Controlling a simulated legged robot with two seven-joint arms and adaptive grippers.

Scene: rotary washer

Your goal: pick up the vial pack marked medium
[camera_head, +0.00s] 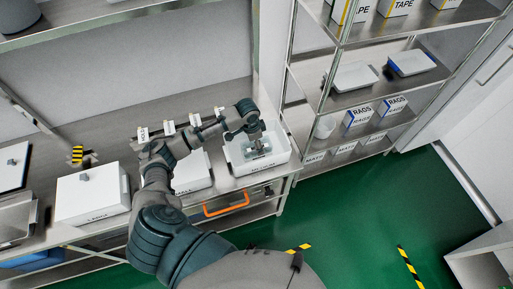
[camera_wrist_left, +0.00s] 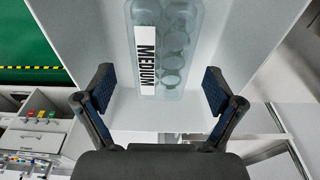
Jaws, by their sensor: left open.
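The vial pack marked MEDIUM (camera_wrist_left: 177,45) is a clear, bluish pack of round vials with a white label. In the left wrist view it lies in a white open bin (camera_wrist_left: 115,108), ahead of my fingers. My left gripper (camera_wrist_left: 157,86) is open and empty, with one finger to each side of the pack's line and the pack beyond the fingertips. In the head view my left gripper (camera_head: 259,147) points down into the white bin (camera_head: 283,158) at the right end of the bench. The pack is mostly hidden there by the gripper. My right gripper is not in view.
A closed white box marked LARGE (camera_head: 92,197) stands left on the bench, with another white box (camera_head: 190,174) partly behind my arm. An orange handle (camera_head: 226,205) is below the bench edge. A metal rack (camera_head: 350,98) with RAGS boxes (camera_head: 359,116) stands close right of the bin.

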